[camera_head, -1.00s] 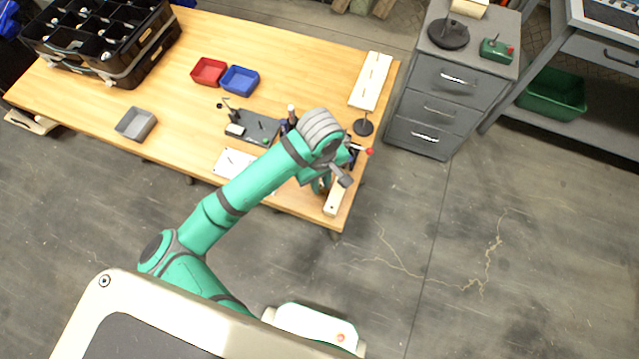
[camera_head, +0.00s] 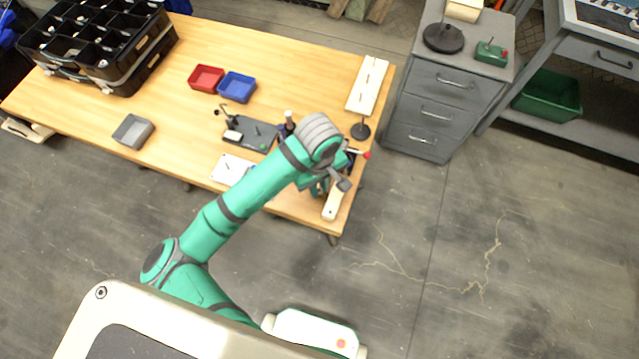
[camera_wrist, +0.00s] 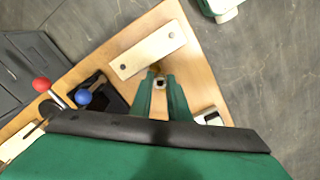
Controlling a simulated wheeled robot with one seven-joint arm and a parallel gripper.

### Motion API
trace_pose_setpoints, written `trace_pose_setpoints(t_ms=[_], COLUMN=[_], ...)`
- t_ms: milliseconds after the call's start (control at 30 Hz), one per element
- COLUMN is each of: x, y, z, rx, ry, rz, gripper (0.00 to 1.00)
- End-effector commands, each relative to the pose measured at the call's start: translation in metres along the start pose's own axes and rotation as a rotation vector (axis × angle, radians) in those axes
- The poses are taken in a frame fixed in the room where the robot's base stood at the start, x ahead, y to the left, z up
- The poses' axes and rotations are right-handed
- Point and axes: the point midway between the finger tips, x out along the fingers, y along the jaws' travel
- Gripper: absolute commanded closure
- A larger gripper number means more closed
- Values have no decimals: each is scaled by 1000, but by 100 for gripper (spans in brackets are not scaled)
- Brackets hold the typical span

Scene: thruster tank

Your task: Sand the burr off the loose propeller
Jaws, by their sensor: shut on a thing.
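My gripper (camera_wrist: 161,84) points down at the table's near right corner, its green fingers close together. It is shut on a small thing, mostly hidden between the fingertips. A small brassy patch (camera_wrist: 154,70) shows just past the tips; I cannot tell whether it is the loose propeller. A pale wooden strip (camera_wrist: 148,50) with a dark spot near each end lies close beyond the fingertips in the wrist view. Part of a pale piece (camera_head: 330,206) also shows at the table edge under my arm in the head view. No burr can be made out.
A red ball knob (camera_wrist: 41,85) and a blue ball knob (camera_wrist: 83,97) stand to the left in the wrist view. The wooden table (camera_head: 180,130) holds a red bin (camera_head: 206,77), a blue bin (camera_head: 237,87), a grey bin (camera_head: 133,131) and a black crate (camera_head: 137,75). A grey cabinet (camera_head: 435,110) stands to the right.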

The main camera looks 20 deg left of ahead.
Motion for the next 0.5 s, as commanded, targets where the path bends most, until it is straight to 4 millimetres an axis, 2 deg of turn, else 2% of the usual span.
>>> trace_pose_setpoints(t_ms=[500], x=[0], y=[-9], z=[8], rx=[1], ry=[-3], rz=[2], gripper=[100])
